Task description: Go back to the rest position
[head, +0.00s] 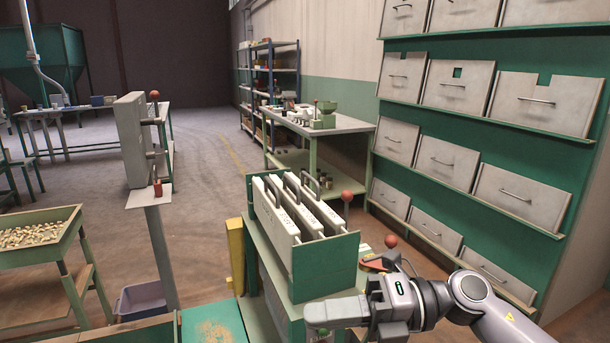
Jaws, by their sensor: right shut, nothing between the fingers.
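My right arm comes in from the lower right. Its gripper (322,312) is shut and empty, and its fingers point left. In the picture it lies just below the green rack (328,268), in front of the small green stand that bears the rack. I cannot tell whether it touches the stand. The rack holds upright white panels (290,218) with dark handles. My left gripper is not in view.
A green cabinet of grey drawers (455,85) stands at the right. A tray of nuts (38,234) is at the left, with a grey bin (143,300) beside it. A workbench (318,130) stands behind the rack. Open floor (205,185) lies in the middle left.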

